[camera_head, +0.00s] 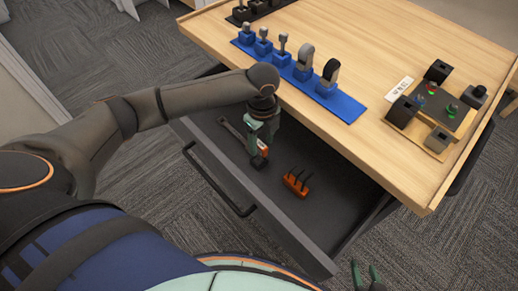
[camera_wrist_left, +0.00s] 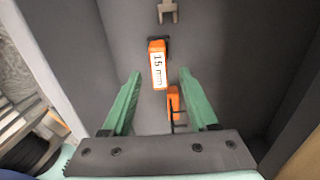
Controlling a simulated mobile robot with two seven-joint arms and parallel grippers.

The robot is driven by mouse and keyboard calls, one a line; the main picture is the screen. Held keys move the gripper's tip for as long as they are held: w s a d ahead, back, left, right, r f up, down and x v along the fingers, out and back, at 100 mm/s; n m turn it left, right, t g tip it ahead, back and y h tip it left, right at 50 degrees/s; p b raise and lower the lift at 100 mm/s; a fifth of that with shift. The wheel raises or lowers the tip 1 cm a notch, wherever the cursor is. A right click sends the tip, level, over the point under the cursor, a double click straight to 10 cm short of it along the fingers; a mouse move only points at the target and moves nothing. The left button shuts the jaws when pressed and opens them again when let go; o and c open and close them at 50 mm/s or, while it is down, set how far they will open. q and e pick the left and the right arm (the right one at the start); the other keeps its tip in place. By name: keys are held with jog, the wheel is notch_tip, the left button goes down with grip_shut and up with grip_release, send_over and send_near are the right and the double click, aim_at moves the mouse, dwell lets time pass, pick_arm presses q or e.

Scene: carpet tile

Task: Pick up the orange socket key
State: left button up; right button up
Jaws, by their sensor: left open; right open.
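The orange socket key, a block with a white "15 mm" label and a dark end, shows in the left wrist view (camera_wrist_left: 157,68). It lies in the open dark drawer (camera_head: 338,205). In the head view only a small orange part (camera_head: 264,151) shows beside my left gripper (camera_head: 259,148). That gripper points down into the drawer, open, with its green fingers (camera_wrist_left: 160,75) either side of the key in the wrist picture. I cannot tell the exact height gap. My right gripper (camera_head: 367,274) is open at the bottom edge, outside the drawer.
An orange holder with black pins (camera_head: 296,184) stands close by in the drawer; it also shows in the wrist view (camera_wrist_left: 174,103). A grey wrench (camera_head: 232,131) lies beside the gripper. The wooden tabletop (camera_head: 385,60) overhangs the drawer, carrying a blue tool mat (camera_head: 347,107).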

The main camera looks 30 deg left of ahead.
aim_at(259, 152)
pick_arm(q)
jog(key=shift+w+a+f+b, duration=0.1)
jog(key=shift+a+f+b, duration=0.15)
jog(key=shift+f, duration=1.3)
jog(key=shift+a+f+b, duration=0.1)
jog(key=shift+a+f, duration=0.1)
jog(key=shift+f, duration=1.35)
jog(key=shift+c, duration=0.3)
grip_shut()
